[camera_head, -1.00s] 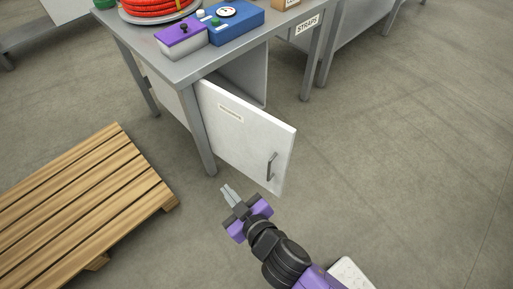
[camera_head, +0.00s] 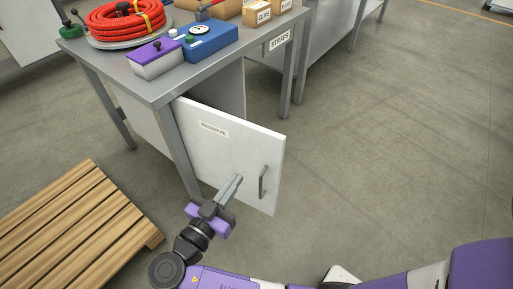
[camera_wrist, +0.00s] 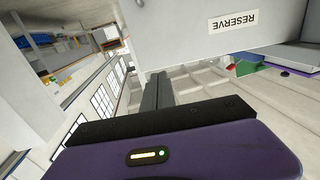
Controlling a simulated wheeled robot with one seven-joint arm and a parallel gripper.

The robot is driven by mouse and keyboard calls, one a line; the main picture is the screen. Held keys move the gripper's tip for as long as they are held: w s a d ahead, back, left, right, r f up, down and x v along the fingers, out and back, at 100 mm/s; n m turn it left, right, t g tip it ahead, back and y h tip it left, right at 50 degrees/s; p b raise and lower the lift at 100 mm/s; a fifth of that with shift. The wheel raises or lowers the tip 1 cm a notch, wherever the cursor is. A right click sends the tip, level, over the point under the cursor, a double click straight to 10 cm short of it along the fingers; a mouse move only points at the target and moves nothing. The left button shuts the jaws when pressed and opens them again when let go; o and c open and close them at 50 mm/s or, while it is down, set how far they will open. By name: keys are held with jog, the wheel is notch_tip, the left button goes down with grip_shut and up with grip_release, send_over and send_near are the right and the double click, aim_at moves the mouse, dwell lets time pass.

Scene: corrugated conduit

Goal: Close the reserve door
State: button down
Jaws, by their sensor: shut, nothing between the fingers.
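The white reserve door (camera_head: 225,150) stands ajar under the grey workbench, hinged on its left side, with a dark opening above and behind it. It has a grey bar handle (camera_head: 263,182) near its right edge and a label near its upper left. In the wrist view the door's RESERVE label (camera_wrist: 233,20) shows upside down. My gripper (camera_head: 238,180) is shut and empty, in front of the door's lower middle, left of the handle. It also shows in the wrist view (camera_wrist: 158,80), its fingers near the white panel. I cannot tell whether the fingers touch the door.
The grey workbench (camera_head: 150,88) carries a red hose coil (camera_head: 125,20), a purple-lidded box (camera_head: 154,56), a blue gauge box (camera_head: 208,40) and cardboard boxes. A wooden pallet (camera_head: 75,220) lies on the floor at the left. The floor to the right is clear.

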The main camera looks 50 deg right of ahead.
aim_at(264, 140)
jog(key=d, duration=0.4)
jog(key=w+d, duration=0.1)
jog(key=d, duration=0.4)
jog(key=w+d, duration=0.1)
jog(key=d, duration=0.3)
jog(key=shift+w+d, duration=0.15)
jog(key=shift+w, duration=0.1)
jog(key=shift+d, duration=0.1)
